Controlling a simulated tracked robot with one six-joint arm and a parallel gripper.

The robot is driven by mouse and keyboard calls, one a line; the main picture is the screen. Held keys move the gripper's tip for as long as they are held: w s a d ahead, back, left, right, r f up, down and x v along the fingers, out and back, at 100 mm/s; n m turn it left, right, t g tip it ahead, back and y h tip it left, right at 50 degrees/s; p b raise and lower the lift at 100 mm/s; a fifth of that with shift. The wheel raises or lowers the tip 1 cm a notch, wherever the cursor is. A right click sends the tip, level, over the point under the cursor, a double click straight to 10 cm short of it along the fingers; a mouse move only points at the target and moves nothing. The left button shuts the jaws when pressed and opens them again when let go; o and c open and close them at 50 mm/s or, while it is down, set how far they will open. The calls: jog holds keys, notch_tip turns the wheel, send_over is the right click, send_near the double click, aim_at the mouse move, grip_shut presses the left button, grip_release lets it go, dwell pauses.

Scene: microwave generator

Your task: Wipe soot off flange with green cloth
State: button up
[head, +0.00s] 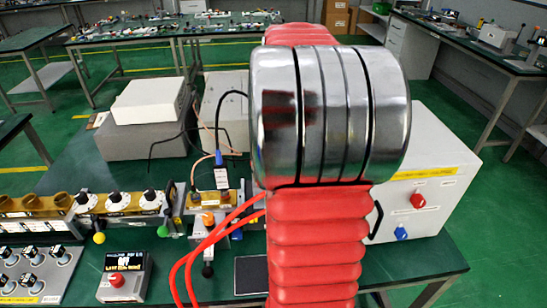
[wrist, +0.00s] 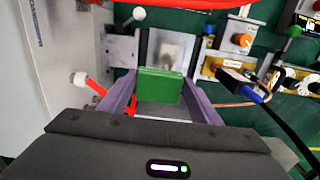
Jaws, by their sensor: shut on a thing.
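The green cloth (wrist: 160,86) is a small folded block between the purple fingers of my gripper (wrist: 158,92) in the wrist view. My gripper is shut on it. Just beyond the cloth is a pale metal plate (wrist: 169,48) with a blurred greyish patch, which looks like the flange. I cannot tell whether the cloth touches it. In the head view my red and chrome arm hides my gripper, the cloth and this plate.
A white cabinet (head: 428,170) with red and blue knobs stands at the right. Waveguide parts (head: 120,203) run along the bench at the left. A red-button box (head: 124,277) sits in front. A black cable with a blue plug (wrist: 251,96) lies close right of my gripper.

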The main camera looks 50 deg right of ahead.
jog(key=shift+a+f, duration=0.2)
jog(key=shift+f, duration=1.6)
jog(key=shift+f, duration=0.1)
